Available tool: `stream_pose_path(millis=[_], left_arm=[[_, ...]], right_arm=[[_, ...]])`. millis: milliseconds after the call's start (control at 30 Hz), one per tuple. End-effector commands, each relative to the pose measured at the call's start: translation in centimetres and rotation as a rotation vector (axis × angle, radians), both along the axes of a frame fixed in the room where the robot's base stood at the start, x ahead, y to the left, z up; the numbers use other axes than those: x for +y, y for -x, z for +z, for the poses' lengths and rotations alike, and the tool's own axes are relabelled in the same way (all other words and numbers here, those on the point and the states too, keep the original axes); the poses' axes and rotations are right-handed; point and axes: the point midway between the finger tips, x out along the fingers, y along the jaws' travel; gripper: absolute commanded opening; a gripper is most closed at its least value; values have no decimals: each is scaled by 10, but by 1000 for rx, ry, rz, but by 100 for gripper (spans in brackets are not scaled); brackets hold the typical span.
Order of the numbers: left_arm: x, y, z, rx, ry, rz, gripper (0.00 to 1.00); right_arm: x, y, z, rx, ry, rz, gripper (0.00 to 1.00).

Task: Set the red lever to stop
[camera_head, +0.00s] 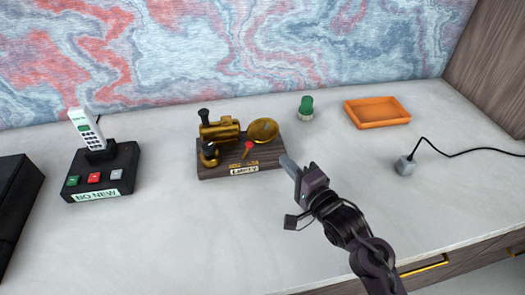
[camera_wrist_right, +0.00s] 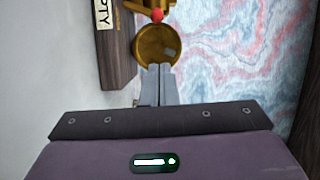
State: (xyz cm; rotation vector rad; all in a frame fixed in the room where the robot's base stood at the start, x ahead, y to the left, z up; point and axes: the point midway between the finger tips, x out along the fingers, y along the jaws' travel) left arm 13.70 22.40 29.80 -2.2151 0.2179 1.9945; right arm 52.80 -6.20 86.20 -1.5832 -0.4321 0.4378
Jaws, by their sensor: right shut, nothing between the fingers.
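A small brass machine (camera_head: 221,129) with a round brass pan stands on a dark wooden base (camera_head: 215,171) in the middle of the desk. Its red-knobbed lever (camera_head: 248,146) stands at the front of the machine, above a label plate whose full wording I cannot read. The red knob (camera_wrist_right: 157,15) also shows at the top of the right wrist view, beyond the brass pan (camera_wrist_right: 158,46). My right gripper (camera_head: 286,160) is shut and empty, just right of the base's right end. Its fingers (camera_wrist_right: 160,68) point toward the pan. My left gripper is not in view.
A phone (camera_head: 86,128) on a black button box (camera_head: 122,158) stands at left. A green-topped object (camera_head: 306,104), an orange tray (camera_head: 377,112) and a small grey block (camera_head: 405,166) with a black cable are at right. The front of the desk is clear.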

Motion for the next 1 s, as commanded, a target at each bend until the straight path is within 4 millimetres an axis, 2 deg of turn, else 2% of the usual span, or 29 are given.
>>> stream_pose_path(millis=[33,200,333,500,667,1000], left_arm=[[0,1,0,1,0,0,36],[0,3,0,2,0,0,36],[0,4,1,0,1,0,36],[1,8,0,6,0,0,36],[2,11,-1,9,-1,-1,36],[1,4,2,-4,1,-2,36]], right_arm=[[6,-12,1,-2,-1,-1,0],[25,-41,1,-2,0,0,0],[45,-43,-2,1,0,1,0],[59,-46,-3,1,1,0,0],[62,-46,-4,0,1,0,0],[62,-46,-2,0,7,-1,0]])
